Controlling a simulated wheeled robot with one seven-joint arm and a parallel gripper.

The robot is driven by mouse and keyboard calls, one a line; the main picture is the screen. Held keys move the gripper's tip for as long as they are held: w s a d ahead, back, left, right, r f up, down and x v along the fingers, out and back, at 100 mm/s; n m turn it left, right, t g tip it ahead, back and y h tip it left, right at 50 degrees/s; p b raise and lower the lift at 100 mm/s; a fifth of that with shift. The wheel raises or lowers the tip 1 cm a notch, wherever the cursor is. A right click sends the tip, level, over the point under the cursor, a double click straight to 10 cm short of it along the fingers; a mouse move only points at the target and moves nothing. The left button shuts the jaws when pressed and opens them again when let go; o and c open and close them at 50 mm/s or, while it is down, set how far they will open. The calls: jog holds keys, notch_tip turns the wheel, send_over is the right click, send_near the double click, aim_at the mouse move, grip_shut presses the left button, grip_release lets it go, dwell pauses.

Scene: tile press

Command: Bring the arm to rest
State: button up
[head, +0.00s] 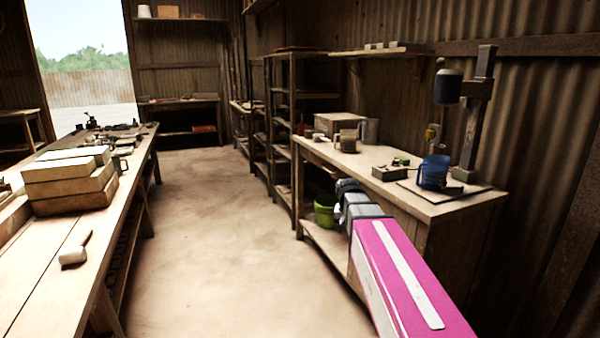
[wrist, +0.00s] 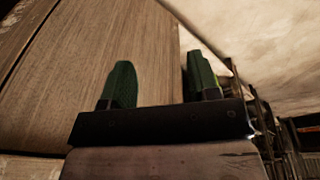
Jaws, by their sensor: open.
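My arm shows at the lower right of the head view as a long pink link with grey joints beyond it, beside the front of the right-hand workbench (head: 470,209). I cannot make out my gripper's fingers in the head view. In the wrist view my gripper (wrist: 160,75) has its two dark green fingers apart, with nothing between them. Behind the fingers is a brown wood-grained surface; how far away it is I cannot tell.
The right bench holds a press stand (head: 475,120), a blue jug (head: 433,172) and small boxes. A green container (head: 325,214) is low beside my arm. The left bench (head: 100,255) carries stacked boxes (head: 70,180) and a mallet (head: 75,254). The floor (head: 215,240) between is clear.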

jog(key=s+f+n+g+y, duration=0.1)
jog(key=s+f+n, duration=0.2)
jog(key=s+f, duration=1.3)
jog(key=shift+s+d+f+g, duration=0.25)
jog(key=shift+s+d+g, duration=0.05)
jog(key=shift+s+d, duration=0.1)
